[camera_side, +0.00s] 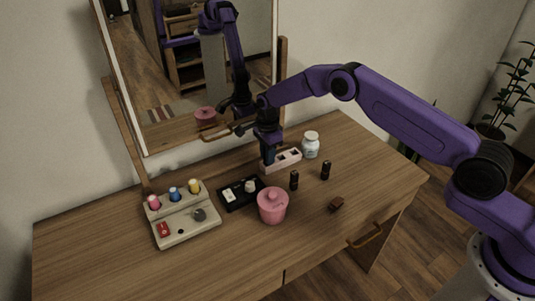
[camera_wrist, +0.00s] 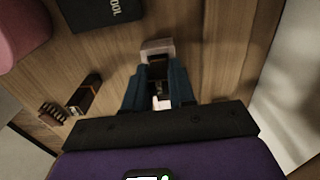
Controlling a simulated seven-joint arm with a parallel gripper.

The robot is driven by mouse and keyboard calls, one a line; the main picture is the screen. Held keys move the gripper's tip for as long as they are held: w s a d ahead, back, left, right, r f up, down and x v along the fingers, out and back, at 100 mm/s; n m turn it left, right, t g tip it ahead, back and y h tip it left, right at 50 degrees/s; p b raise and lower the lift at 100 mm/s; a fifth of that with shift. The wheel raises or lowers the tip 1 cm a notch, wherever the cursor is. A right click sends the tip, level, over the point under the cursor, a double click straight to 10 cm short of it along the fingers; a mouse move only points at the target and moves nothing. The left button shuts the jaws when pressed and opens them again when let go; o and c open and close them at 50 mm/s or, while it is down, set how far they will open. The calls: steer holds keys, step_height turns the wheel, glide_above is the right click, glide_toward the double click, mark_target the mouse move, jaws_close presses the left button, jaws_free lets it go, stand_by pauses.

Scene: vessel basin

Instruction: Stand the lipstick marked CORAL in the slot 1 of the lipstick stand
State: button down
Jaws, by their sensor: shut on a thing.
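The lipstick stand (camera_side: 287,161) is a pale pinkish block with dark slots near the back of the desk; one end of it shows in the wrist view (camera_wrist: 157,44). My gripper (camera_side: 268,158) points down at the stand's left end. In the wrist view its blue fingers (camera_wrist: 160,88) are shut on a small dark thing with a pale part (camera_wrist: 161,102), apparently a lipstick. The fingers hide most of it; no CORAL mark is readable, and I cannot tell whether it is inside a slot.
A white jar (camera_side: 311,147) stands right of the stand. A pink lidded pot (camera_side: 272,206), a black tray (camera_side: 232,201) and a pale board with coloured knobs (camera_side: 192,232) are to the left. A mirror (camera_side: 170,110) stands behind.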

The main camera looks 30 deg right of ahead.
steer(key=shift+f, duration=0.15)
steer(key=c, duration=1)
jaws_free()
step_height(320, 180, up, 12)
steer(key=shift+r, duration=0.2)
